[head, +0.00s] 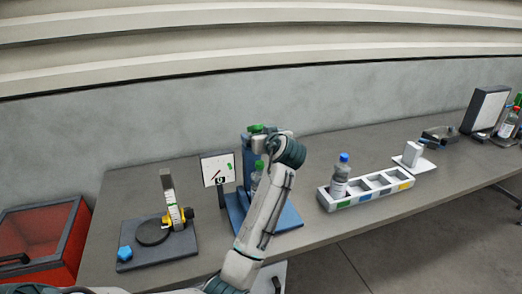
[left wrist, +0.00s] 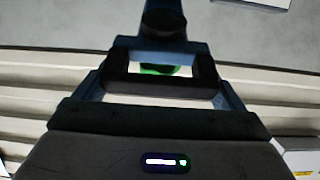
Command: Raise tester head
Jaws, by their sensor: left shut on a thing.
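The tester is a blue stand (head: 287,218) with an upright column (head: 246,165) and a head with a green top (head: 256,128). A clear bottle (head: 257,178) stands in it under the head, partly hidden by my arm. My left gripper (head: 261,144) is at the tester head, mostly hidden by its own wrist in the head view. In the left wrist view the left gripper (left wrist: 160,55) is shut, with a green part (left wrist: 158,69) showing between its fingers. My right gripper is in neither view.
A white rack (head: 375,190) with a bottle (head: 340,176) stands to the right.

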